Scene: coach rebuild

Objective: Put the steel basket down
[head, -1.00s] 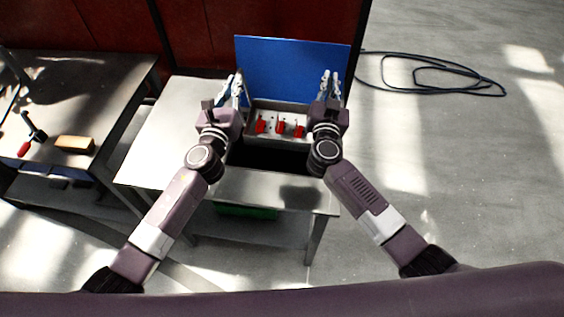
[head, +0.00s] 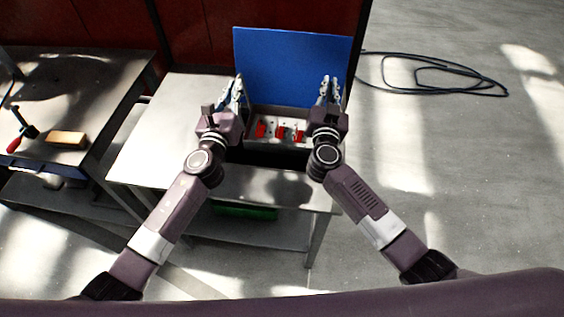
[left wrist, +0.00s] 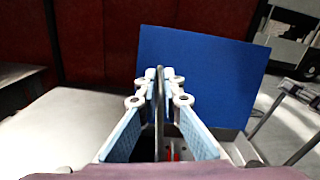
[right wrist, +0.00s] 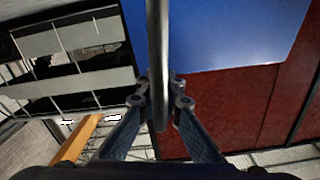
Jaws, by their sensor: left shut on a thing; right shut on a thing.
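The steel basket (head: 284,113) appears as a grey open box with several red pieces (head: 281,132) in it, between my two grippers in the head view. My left gripper (head: 238,80) is at its left and my right gripper (head: 328,80) at its right. In the left wrist view the fingers (left wrist: 160,72) are shut on a thin grey upright edge or bar. In the right wrist view the fingers (right wrist: 158,85) are shut on a round grey metal bar (right wrist: 157,40). The basket's underside is hidden, so I cannot tell whether it touches anything.
A blue panel (head: 290,65) stands upright behind the basket. A pale metal bench (head: 150,140) is below and left, with a dark area between my arms. A second table at left holds a tan block (head: 67,138) and a red-handled tool (head: 20,135). A hose (head: 440,85) lies on open floor.

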